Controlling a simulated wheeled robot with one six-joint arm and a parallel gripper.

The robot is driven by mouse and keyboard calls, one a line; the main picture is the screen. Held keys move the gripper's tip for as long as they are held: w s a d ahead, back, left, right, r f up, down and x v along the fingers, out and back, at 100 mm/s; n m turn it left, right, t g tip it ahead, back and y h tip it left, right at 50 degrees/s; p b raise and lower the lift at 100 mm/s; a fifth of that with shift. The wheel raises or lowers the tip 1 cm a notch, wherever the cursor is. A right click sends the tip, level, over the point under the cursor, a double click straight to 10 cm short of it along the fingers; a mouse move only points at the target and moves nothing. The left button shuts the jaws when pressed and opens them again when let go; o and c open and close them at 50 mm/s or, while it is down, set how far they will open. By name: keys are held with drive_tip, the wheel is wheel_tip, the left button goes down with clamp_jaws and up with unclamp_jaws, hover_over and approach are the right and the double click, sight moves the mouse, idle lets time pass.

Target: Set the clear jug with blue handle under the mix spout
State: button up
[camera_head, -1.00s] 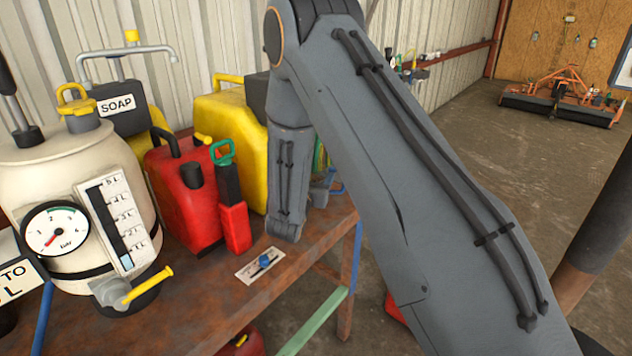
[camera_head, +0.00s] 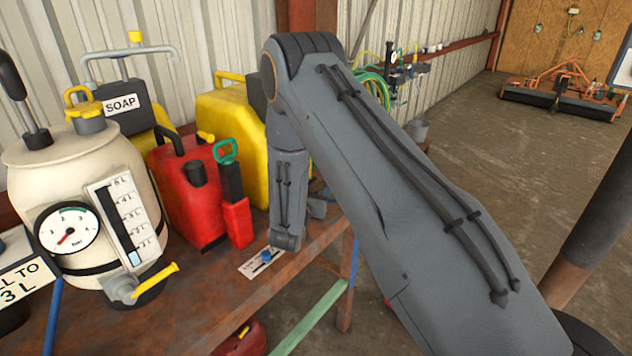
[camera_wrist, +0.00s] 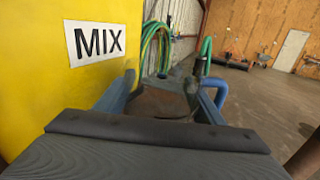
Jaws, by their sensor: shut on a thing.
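My gripper (camera_wrist: 163,98) shows in the wrist view with its two fingers apart around something mostly hidden by the wrist. A blue curved handle (camera_wrist: 218,90) stands out just right of the right finger; it looks like the handle of the clear jug. The jug's clear body is hard to make out between the fingers. A yellow container with a MIX label (camera_wrist: 96,42) is close on the left of my gripper. Its spout cannot be made out. In the head view, my arm hides most of the gripper and the jug, beside a yellow container (camera_head: 228,110).
On the rusty bench (camera_head: 195,305) stand a cream pressure tank (camera_head: 75,175) with a gauge and yellow-handled tap, a SOAP container (camera_head: 128,110), a red can (camera_head: 190,200) and a small red bottle (camera_head: 237,222). Green hoses (camera_wrist: 156,45) hang beyond. Open floor lies right.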

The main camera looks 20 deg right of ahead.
drive_tip(key=o, duration=0.8)
drive_tip(key=shift+f, duration=0.15)
drive_tip(key=shift+c, duration=0.2)
drive_tip(key=shift+o, duration=0.8)
drive_tip(key=shift+r, duration=0.2)
drive_tip(key=b+v, duration=0.3)
drive_tip(key=v, duration=0.9)
